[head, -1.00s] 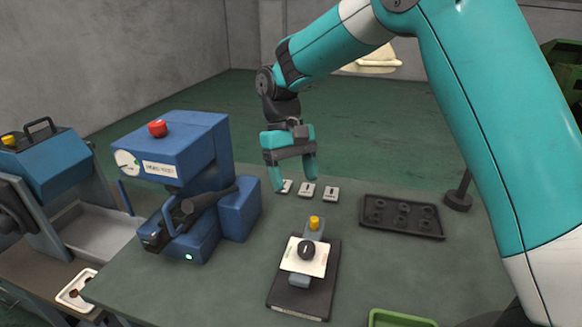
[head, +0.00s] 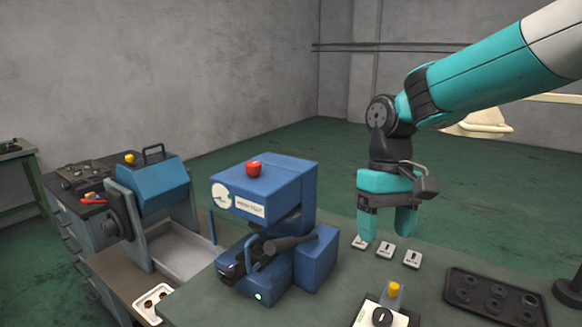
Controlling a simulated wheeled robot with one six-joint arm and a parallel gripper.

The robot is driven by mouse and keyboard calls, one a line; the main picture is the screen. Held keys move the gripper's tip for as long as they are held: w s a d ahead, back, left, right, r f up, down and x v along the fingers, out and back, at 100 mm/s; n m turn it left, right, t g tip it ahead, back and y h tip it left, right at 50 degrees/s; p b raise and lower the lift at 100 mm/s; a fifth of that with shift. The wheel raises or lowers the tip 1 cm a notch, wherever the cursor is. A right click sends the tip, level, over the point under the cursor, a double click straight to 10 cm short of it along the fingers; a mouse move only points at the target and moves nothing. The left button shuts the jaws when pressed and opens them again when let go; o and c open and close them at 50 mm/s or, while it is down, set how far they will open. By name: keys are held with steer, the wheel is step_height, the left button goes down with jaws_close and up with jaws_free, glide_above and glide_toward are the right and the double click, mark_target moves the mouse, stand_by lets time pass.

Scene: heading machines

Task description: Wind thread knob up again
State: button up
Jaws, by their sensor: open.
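I cannot tell for sure which part is the thread knob. A round black knob (head: 382,316) sits on a white plate (head: 366,314) of a small fixture at the bottom edge, partly cut off. A yellow knob (head: 393,290) stands just behind it on the same fixture. The blue machine (head: 268,200) has a red cap (head: 253,168) on top, a white dial on its face and a dark lever (head: 288,243) in front. My gripper (head: 386,226) points down with its fingers apart and empty, to the right of the blue machine and above the back of the bench.
Several small white tags (head: 386,251) lie near my fingertips. A dark tray (head: 494,301) with round pieces is at the right. A second blue machine (head: 152,187) with a yellow knob stands at the left. The bench (head: 330,292) is bare between blue machine and fixture.

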steer(key=s+a+n+t+y, duration=0.3)
steer(key=s+n+y, duration=0.1)
steer(key=s, duration=1.6)
steer(key=m+g+p, duration=0.2)
steer(key=m+p, duration=0.1)
steer(key=m, duration=1.6)
glide_above(384, 315)
steer(key=w+d, duration=0.3)
steer(key=d, duration=0.3)
step_height(384, 315, down, 3)
steer(key=shift+h, duration=0.3)
steer(key=p+x, duration=0.3)
steer(key=x, duration=1.4)
steer(key=shift+w+a, duration=0.15)
steer(key=shift+w, duration=0.05)
steer(key=c, duration=0.9)
